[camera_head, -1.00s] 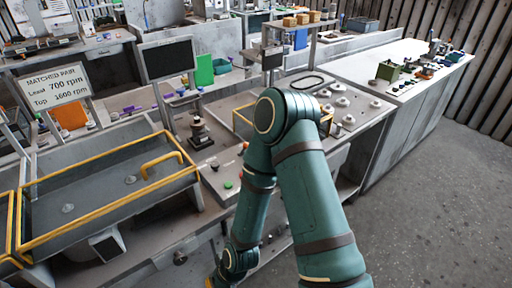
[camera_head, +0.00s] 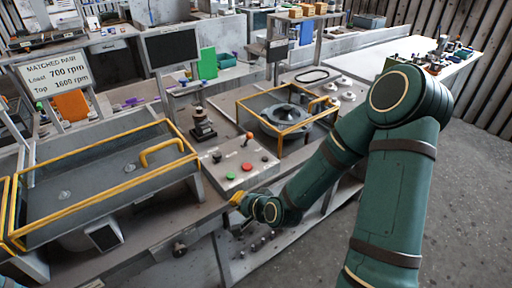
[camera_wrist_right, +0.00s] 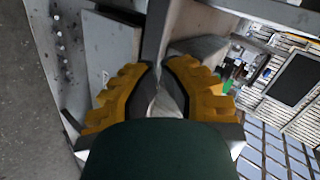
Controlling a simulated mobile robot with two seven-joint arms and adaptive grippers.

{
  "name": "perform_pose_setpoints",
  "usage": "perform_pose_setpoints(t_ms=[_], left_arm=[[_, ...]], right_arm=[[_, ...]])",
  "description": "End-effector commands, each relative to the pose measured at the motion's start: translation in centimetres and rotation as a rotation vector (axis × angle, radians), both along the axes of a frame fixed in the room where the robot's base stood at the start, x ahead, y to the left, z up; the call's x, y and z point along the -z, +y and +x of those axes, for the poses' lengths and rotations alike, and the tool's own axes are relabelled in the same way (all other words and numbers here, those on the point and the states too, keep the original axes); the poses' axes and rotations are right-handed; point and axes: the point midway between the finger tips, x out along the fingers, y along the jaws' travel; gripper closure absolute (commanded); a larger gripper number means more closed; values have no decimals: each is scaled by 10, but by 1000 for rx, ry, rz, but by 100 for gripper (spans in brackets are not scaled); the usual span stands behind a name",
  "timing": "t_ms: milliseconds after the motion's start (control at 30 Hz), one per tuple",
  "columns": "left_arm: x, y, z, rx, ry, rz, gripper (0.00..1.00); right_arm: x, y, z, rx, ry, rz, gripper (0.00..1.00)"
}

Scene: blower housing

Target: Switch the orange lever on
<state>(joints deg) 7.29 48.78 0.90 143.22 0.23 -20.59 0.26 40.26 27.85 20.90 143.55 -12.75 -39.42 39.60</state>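The orange lever (camera_head: 248,136) stands on the sloped control panel (camera_head: 214,168) in the head view, its knob up and its stem leaning slightly. The panel also bears a green button (camera_head: 231,176), a red button (camera_head: 247,167) and dark knobs. My right gripper (camera_head: 236,199) is low at the panel's front edge, in front of and below the lever, apart from it. In the right wrist view its yellow fingers (camera_wrist_right: 160,66) stand apart with nothing clearly held between them. The lever cannot be made out there. My left gripper is out of view.
A yellow-framed box with a round blower part (camera_head: 285,118) stands right of the lever. A yellow-railed tray (camera_head: 100,180) lies left of the panel. A dark post-like device (camera_head: 203,124) stands behind the panel. Grey floor lies open at the right.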

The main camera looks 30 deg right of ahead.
Motion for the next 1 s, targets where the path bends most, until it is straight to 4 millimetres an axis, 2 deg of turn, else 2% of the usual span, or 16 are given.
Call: perform_pose_setpoints(t_ms=[33,100,200,300,400,533,867,1000], left_arm=[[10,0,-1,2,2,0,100],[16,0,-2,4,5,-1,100],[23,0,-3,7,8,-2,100],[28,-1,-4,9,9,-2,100],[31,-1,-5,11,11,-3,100],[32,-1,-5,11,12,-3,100],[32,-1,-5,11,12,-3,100],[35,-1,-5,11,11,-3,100]], right_arm=[[-14,-28,5,97,-69,32,100],[-37,-57,9,201,-160,83,100],[-67,-88,8,309,-272,147,100],[-89,-109,5,373,-356,193,100],[-103,-120,2,407,-407,224,100],[-111,-125,0,422,-436,244,100],[-112,-125,1,423,-437,248,100],[-109,-126,9,422,-437,247,100]])
